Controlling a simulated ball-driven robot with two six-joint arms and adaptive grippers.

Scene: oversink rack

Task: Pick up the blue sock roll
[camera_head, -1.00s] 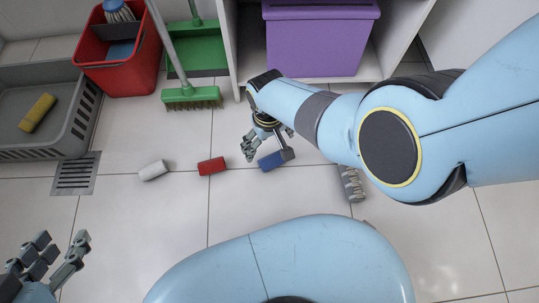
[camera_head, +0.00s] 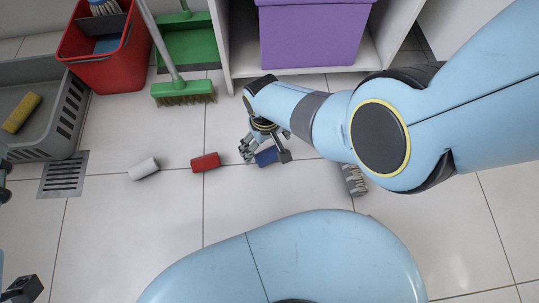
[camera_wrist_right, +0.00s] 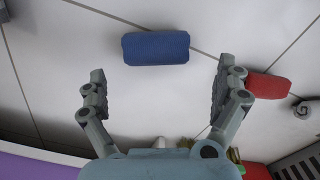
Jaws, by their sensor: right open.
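The blue sock roll (camera_head: 266,157) lies on the tiled floor, partly covered by my right gripper (camera_head: 264,151) in the head view. In the right wrist view, the blue sock roll (camera_wrist_right: 155,48) lies crosswise just beyond the fingertips, centred between them. My right gripper (camera_wrist_right: 160,72) is open and empty there, with one finger on each side of the view. I cannot tell its exact height above the roll. My left gripper (camera_head: 22,289) shows only in part at the lower left edge, and its opening cannot be made out.
A red roll (camera_head: 205,162) and a white roll (camera_head: 144,168) lie to the left; a grey patterned roll (camera_head: 354,180) lies to the right. A green broom (camera_head: 184,91), red bucket (camera_head: 88,48), grey basket (camera_head: 62,128) and purple bin (camera_head: 310,35) stand behind. Floor between is clear.

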